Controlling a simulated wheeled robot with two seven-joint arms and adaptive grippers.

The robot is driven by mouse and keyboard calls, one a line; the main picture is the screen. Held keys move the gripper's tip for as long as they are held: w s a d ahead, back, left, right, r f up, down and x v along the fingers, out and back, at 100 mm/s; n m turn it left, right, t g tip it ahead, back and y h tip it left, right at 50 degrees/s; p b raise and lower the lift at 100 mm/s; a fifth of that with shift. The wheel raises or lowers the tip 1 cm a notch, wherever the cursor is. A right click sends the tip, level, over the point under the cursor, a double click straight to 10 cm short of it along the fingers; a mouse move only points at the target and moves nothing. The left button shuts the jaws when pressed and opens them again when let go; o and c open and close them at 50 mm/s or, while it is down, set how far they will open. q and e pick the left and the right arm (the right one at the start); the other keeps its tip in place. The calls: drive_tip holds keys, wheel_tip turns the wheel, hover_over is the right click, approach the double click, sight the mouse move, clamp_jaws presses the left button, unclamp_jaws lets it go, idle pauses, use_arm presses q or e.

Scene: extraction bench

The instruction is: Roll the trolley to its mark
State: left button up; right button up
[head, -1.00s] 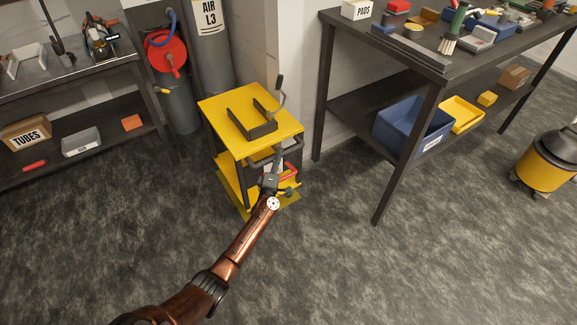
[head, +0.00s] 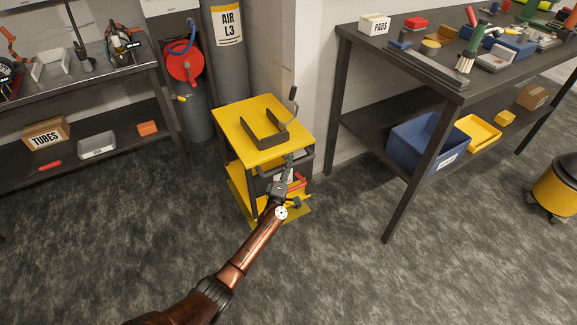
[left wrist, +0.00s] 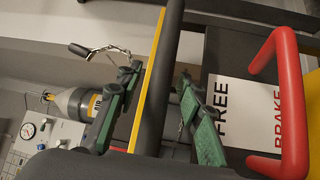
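The yellow trolley (head: 250,118) with dark posts stands upright near the wall in the head view. A dark U-shaped bracket (head: 265,140) is on its top. My left gripper (head: 289,168) is at the dark handle on the near side. A red brake lever (left wrist: 290,100) is beside a FREE/BRAKE label (left wrist: 238,115). My right gripper is not in view.
A grey AIR L3 cylinder (head: 228,60) and a red hose reel (head: 184,62) stand behind the trolley. A dark workbench (head: 455,82) is close on its right. A shelf bench (head: 105,155) is at left. The carpet in front is clear.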

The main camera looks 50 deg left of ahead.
use_arm(q)
drive_tip(key=shift+d+f, duration=0.1)
drive_tip(key=shift+s+d, duration=0.15)
drive_tip(key=shift+s, duration=0.15)
drive_tip(key=v, duration=1.1)
drive_tip(key=shift+s, duration=0.1)
